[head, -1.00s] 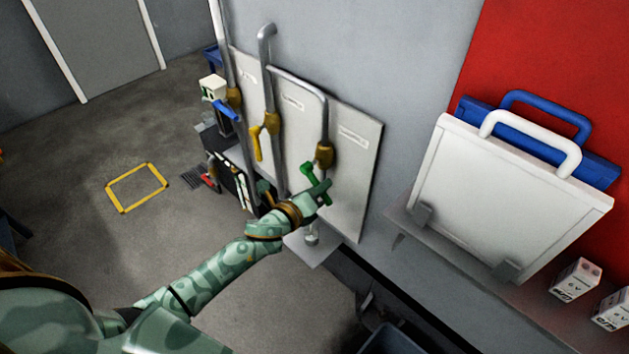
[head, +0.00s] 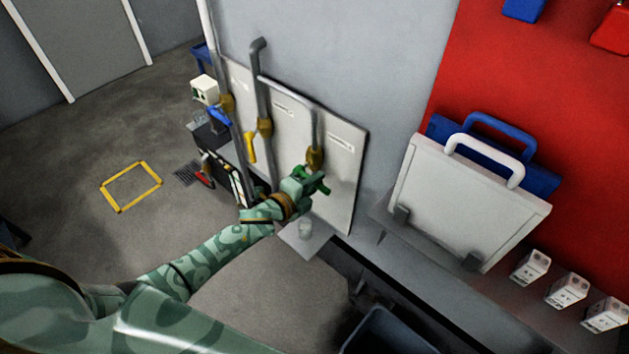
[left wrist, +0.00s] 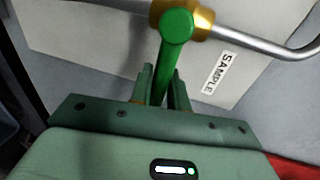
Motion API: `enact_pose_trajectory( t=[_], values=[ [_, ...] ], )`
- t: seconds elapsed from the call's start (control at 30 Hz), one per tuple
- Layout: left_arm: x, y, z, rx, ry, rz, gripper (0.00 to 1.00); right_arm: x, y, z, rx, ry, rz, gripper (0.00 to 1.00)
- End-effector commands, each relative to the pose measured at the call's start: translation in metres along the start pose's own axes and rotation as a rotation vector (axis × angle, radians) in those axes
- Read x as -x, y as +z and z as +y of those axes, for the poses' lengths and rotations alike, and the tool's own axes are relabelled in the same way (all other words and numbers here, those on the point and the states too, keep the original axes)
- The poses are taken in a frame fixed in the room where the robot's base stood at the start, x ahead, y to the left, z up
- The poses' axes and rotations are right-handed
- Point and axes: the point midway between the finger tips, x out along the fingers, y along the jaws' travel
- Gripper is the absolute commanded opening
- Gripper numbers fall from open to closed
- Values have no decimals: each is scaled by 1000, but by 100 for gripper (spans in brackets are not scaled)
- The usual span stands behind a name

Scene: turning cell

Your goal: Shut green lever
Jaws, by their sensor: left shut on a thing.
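The green lever (head: 322,180) sits on a brass valve (head: 314,157) at the lower end of the right-hand pipe. In the left wrist view the lever (left wrist: 175,30) runs from its round hub down between my fingers, roughly across the silver pipe (left wrist: 265,48). The brass body (left wrist: 203,17) shows behind the hub. My left gripper (head: 318,184) is shut on the lever; its fingertips also show in the left wrist view (left wrist: 163,88). The lever's far end is hidden between the fingers. A label reading SAMPLE (left wrist: 218,73) is on the panel. My right gripper is out of view.
A yellow lever (head: 250,148) and a blue lever (head: 221,118) are on neighbouring pipes to the left. A white case (head: 465,200) stands on a ledge at right. Open floor lies at left.

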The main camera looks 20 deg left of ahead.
Motion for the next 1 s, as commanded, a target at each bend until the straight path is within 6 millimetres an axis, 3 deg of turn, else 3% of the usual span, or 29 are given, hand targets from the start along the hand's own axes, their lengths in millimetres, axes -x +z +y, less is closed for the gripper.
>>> enact_pose_trajectory(
  t=[0.5,0.53,0.6,0.87,1.0],
  values=[
    [0,1,-2,22,-2,3,0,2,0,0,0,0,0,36],
    [0,1,-2,22,-2,3,22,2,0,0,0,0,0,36],
    [0,1,-2,21,-2,3,36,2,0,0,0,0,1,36],
    [1,0,-1,19,-1,3,36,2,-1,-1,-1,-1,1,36],
    [12,0,-1,19,1,3,36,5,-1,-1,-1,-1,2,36]
  ],
)
